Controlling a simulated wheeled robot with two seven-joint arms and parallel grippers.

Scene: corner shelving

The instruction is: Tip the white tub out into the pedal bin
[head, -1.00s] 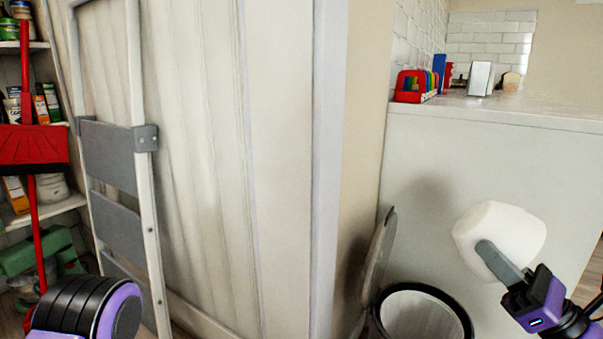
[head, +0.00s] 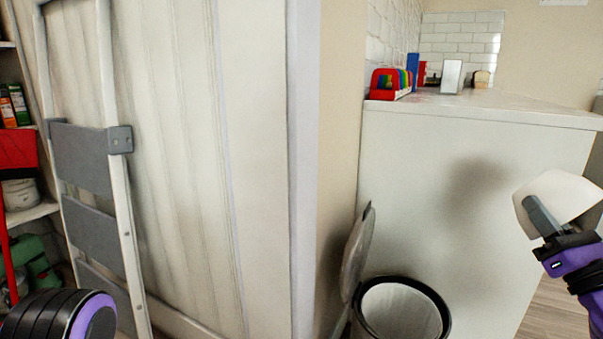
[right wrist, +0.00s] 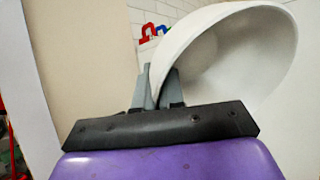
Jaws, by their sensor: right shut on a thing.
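The white tub (head: 556,196) is in my right gripper (head: 537,212), at the right edge of the head view. The gripper is shut on the tub's wall. The right wrist view shows the tub (right wrist: 215,50) tilted, its opening toward the upper right, with the gripper's fingers (right wrist: 158,88) on its rim side. What I see of its inside looks bare. The pedal bin (head: 440,300) stands on the floor below and left of the tub, with its lid (head: 356,255) raised at its left. The tub is apart from the bin. Part of my left arm shows at bottom left; its gripper is not in view.
A white counter (head: 450,160) stands behind the bin, with a red rack (head: 384,84) on top. A folding step ladder (head: 85,160) leans at the left by shelves with cartons (head: 18,104). Bare floor (head: 560,310) shows at bottom right.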

